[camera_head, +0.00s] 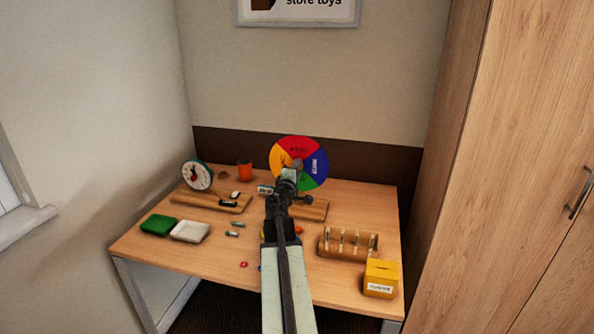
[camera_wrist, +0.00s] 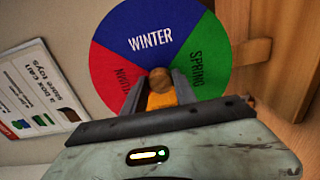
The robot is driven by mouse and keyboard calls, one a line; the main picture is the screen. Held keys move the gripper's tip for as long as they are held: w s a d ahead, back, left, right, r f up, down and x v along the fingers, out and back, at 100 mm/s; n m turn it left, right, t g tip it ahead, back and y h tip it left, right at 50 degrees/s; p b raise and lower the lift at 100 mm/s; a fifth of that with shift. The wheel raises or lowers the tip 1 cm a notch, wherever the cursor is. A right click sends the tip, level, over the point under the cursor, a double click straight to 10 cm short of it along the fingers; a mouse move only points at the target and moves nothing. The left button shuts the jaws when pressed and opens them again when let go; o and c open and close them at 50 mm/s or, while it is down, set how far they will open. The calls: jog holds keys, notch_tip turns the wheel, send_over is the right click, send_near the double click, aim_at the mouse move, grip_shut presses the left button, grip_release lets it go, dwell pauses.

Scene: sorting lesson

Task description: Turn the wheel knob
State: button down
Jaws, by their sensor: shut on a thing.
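The season wheel (camera_head: 315,150) stands upright at the back of the table, with red, blue, green and yellow-orange sectors. In the wrist view the wheel (camera_wrist: 150,20) fills the upper middle: blue WINTER on top, red at left, green SPRING at right, and orange between my fingers. The round brown wheel knob (camera_wrist: 160,76) is at its centre. My gripper (camera_wrist: 159,82) is shut on the knob, one finger on each side. In the head view my gripper (camera_head: 293,174) is in front of the wheel and hides its lower left part.
A clock (camera_head: 197,175), an orange cup (camera_head: 245,171), green (camera_head: 158,225) and white (camera_head: 190,231) trays stand at left. A slotted wooden block (camera_head: 347,244) and a yellow box (camera_head: 381,278) stand at right. Small loose pieces lie near my arm.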

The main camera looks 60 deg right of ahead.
jog(key=c, duration=1)
grip_release()
jog(key=v, duration=0.8)
